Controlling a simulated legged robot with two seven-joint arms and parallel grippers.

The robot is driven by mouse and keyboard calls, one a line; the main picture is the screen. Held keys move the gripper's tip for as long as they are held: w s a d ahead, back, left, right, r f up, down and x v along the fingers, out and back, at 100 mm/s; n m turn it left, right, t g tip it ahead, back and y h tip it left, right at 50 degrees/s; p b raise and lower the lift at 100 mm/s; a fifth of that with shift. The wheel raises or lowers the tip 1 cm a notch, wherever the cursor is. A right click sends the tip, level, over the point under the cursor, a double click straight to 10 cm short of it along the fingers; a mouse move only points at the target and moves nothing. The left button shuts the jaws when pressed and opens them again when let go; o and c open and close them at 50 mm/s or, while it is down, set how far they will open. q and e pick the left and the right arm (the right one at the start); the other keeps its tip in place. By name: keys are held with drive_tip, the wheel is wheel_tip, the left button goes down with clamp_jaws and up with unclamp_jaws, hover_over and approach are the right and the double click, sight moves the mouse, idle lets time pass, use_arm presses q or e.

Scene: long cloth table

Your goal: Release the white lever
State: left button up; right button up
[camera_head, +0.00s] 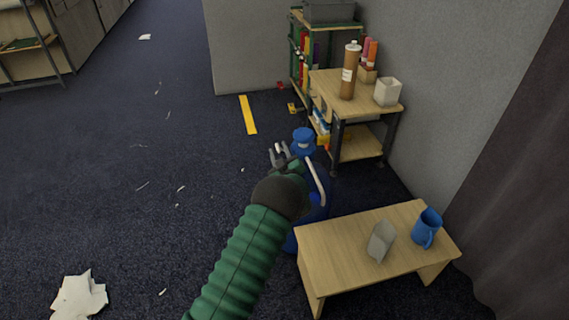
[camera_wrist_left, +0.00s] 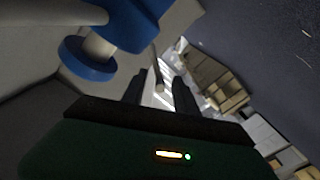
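A blue canister-like body (camera_head: 318,196) stands on the floor left of the low wooden table, with a blue round cap (camera_head: 303,140) on top. In the left wrist view its blue parts (camera_wrist_left: 133,22) fill the upper left. A small pale lever (camera_wrist_left: 158,86) with a rounded tip shows between my finger tips there; its white end also shows in the head view (camera_head: 279,147). My left gripper (camera_head: 279,154) is open, its fingers apart on either side of the lever, with visible gaps. I cannot tell whether either finger touches it. My left arm hides part of the blue body. My right gripper is out of view.
A white curved handle or hose (camera_head: 316,178) runs along the blue body's right side. A wooden cart (camera_head: 325,93) stands behind. The floor to the left is mostly clear, with paper scraps.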

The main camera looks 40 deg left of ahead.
use_arm(q)
drive_tip(key=p+v, duration=0.5)
drive_tip(key=v, duration=1)
drive_tip(key=shift+s+d, duration=0.15)
